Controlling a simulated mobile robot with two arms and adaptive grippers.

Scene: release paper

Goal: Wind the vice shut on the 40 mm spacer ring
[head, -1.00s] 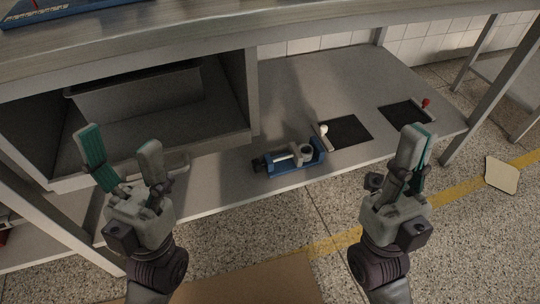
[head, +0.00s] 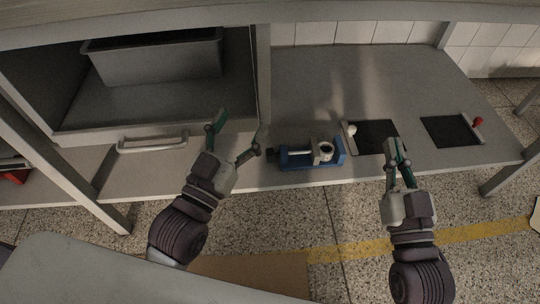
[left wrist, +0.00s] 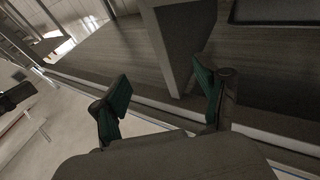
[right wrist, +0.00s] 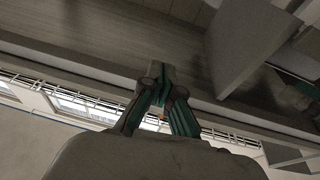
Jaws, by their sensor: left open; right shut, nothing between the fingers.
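The blue vice (head: 297,166) lies on the lower shelf near its front edge in the head view, with its dark screw end (head: 272,154) to the left. The grey spacer ring (head: 326,149) stands at the vice's right part; whether the jaws touch it is too small to tell. My left gripper (head: 238,134) is open and empty, left of the vice, one finger close to the screw end. It also shows open in the left wrist view (left wrist: 163,88). My right gripper (head: 398,150) is shut and empty, right of the vice. Its closed fingertips show in the right wrist view (right wrist: 160,75).
Two black pads (head: 377,137) (head: 450,131) lie right of the vice, beside a white-knobbed lever (head: 352,131) and a red-knobbed lever (head: 478,122). A grey bin (head: 155,60) sits in an open compartment at left, above a drawer handle (head: 152,142). The shelf behind the vice is clear.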

